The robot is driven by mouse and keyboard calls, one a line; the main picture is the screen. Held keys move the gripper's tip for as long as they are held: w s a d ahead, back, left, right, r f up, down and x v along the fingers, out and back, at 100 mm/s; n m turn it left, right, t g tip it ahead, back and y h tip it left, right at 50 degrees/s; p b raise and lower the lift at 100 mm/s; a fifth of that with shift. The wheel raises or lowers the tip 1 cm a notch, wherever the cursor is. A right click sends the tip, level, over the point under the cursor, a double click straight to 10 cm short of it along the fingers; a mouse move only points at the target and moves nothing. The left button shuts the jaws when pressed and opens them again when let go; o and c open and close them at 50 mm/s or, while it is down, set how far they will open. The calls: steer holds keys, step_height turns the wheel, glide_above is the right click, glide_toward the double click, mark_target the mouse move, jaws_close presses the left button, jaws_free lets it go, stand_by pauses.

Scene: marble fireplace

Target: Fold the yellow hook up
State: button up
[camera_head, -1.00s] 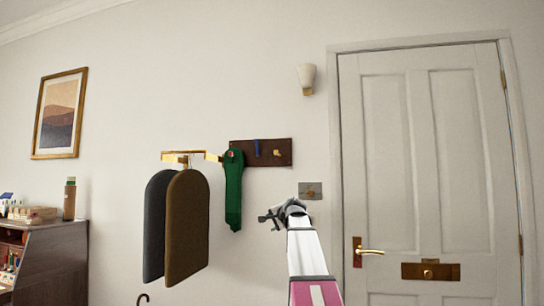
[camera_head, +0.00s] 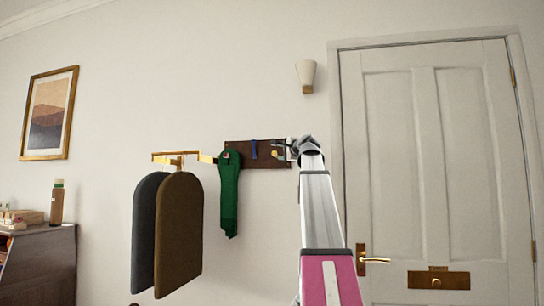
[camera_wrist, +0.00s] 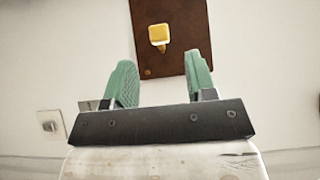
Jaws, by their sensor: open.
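The yellow hook (camera_head: 274,154) is at the right end of a dark brown wall board (camera_head: 238,147). In the wrist view the yellow hook (camera_wrist: 158,36) shows as a yellow block with a small stub below it, on the brown board (camera_wrist: 188,20). My gripper (camera_head: 284,149) is just right of the hook in the head view and partly covers the board's right end. In the wrist view my gripper (camera_wrist: 158,62) is open and empty, with its two green fingers spread either side of the hook's line. The hook lies beyond the fingertips, apart from them.
A blue hook (camera_head: 253,149) is left of the yellow one. A green cloth-like item (camera_head: 229,195) hangs at the board's left end. A brass bracket (camera_head: 185,157) holds grey and brown padded panels. A white door (camera_head: 430,160) and wall lamp (camera_head: 306,75) are to the right.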

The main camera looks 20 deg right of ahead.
mark_target(276, 155)
steer(key=w+a, duration=0.1)
steer(key=w, duration=0.8)
steer(key=shift+w+a, duration=0.15)
steer(key=shift+a, duration=0.25)
steer(key=shift+c, duration=0.3)
jaws_close()
